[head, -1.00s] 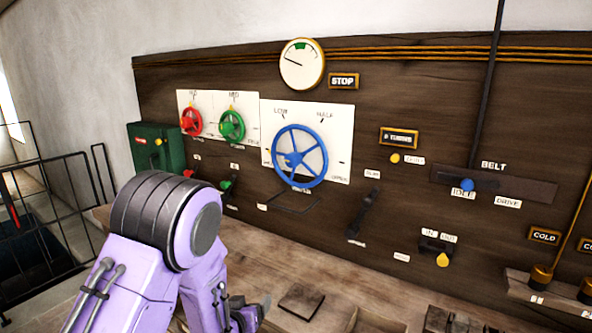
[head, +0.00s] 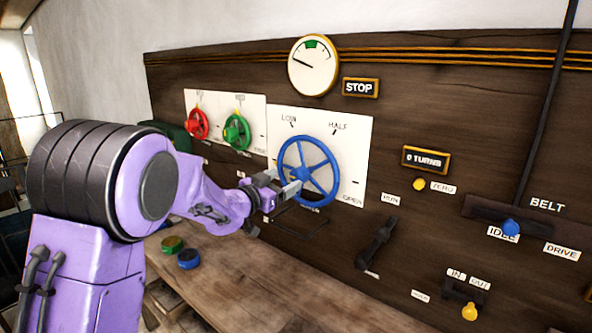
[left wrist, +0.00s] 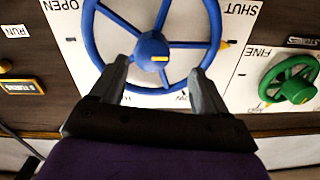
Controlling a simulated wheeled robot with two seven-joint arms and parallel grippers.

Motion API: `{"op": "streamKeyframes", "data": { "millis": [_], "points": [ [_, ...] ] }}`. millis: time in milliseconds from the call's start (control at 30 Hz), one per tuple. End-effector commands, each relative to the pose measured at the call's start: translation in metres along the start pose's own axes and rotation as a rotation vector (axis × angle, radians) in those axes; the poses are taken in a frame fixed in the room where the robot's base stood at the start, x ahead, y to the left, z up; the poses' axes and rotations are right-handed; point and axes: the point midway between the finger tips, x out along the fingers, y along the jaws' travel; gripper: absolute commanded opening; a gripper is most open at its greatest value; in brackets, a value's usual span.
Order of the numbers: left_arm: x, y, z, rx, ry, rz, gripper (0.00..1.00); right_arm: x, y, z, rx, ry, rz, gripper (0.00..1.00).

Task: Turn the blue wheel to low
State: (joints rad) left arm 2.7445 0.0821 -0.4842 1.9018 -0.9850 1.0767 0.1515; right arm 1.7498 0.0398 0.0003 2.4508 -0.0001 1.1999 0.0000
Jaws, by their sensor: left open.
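The blue wheel (head: 332,164) has several spokes and sits on a white panel (head: 352,150) marked LOW, HALF and OPEN. My left gripper (head: 284,184) is at its left lower side, with the fingers close to the rim. In the left wrist view, which shows the panel upside down, the blue wheel (left wrist: 151,46) fills the top middle. There the open left gripper (left wrist: 158,72) has one finger on each side of the lower rim and hub area. A yellow mark (left wrist: 223,44) shows at the wheel's rim near SHUT. Whether the fingers touch the wheel is unclear. My right gripper is out of view.
A red wheel (head: 197,123) and a green wheel (head: 237,132) are left of the blue one. A gauge (head: 313,66) is above. A black lever (head: 376,242) stands to the lower right. A wooden bench (head: 260,285) runs below.

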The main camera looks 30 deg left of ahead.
Motion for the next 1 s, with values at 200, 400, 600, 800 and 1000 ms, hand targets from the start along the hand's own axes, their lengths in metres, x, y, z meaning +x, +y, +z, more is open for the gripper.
{"op": "streamKeyframes", "data": {
  "millis": [200, 400, 600, 800, 1000],
  "points": [
    [0.047, 0.005, -0.002, -0.002, -0.002, 0.008, 0.76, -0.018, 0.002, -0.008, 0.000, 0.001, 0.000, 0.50],
    [0.061, 0.003, 0.000, -0.002, 0.000, 0.004, 0.76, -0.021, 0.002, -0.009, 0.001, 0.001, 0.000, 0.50],
    [0.061, 0.004, 0.001, -0.002, 0.000, 0.004, 0.76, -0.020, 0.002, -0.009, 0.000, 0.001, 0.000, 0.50],
    [0.061, 0.003, 0.001, -0.002, -0.001, 0.004, 0.20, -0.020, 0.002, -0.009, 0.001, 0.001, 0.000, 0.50],
    [0.059, -0.001, 0.002, 0.006, -0.001, 0.000, 0.20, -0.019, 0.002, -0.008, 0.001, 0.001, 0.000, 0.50]
  ]
}}
